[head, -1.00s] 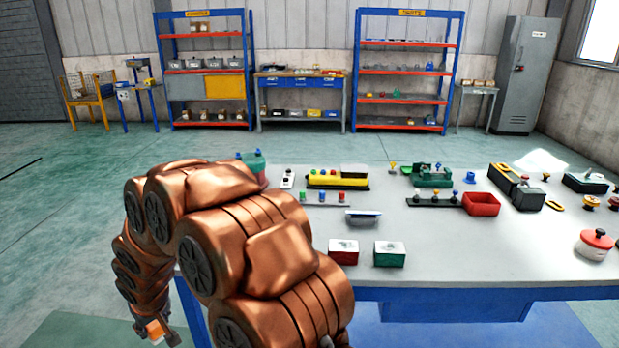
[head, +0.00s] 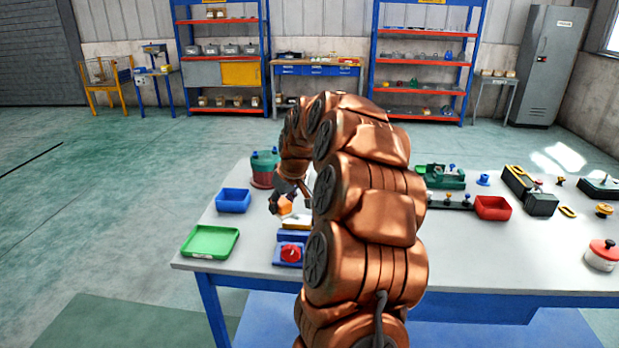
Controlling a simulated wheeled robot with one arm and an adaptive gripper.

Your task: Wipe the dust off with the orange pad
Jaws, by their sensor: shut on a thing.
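My gripper (head: 277,200) hangs over the left part of the workbench (head: 466,250), fingers pointing down and left. It is shut on the orange pad (head: 285,207), a small orange block at its fingertips. The pad is just above or at a blue piece with a yellowish-white strip (head: 297,223); I cannot tell whether they touch. In front of that is a blue block with a red knob (head: 290,253). I cannot make out any dust. My arm hides the middle of the bench.
A blue tray (head: 233,202) and a green tray (head: 210,244) lie left of my gripper. A green and red part (head: 264,169) stands behind it. A red tray (head: 492,209) and several parts are on the right.

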